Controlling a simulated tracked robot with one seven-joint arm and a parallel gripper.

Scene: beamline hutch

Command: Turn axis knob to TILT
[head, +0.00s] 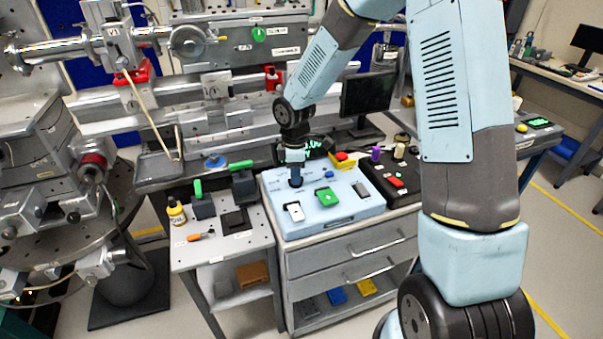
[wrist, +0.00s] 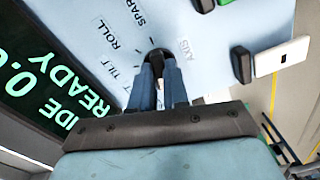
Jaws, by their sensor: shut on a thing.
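The axis knob (wrist: 155,51) is a small dark knob on the sloped light blue panel (head: 335,220). In the wrist view the labels SPARE, ROLL and TILT (wrist: 119,83) curve around its left side, and AXIS stands at its right. My gripper (wrist: 160,66) is shut on the knob, with a blue finger on each side of it. In the head view my gripper (head: 296,183) points down at the panel's left rear and hides the knob. The fingers cover much of the knob, so I cannot tell which label it points at.
A lit green READY display (wrist: 45,80) stands close beside the gripper. A side table (head: 208,252) at left holds a bottle and green-handled tools.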

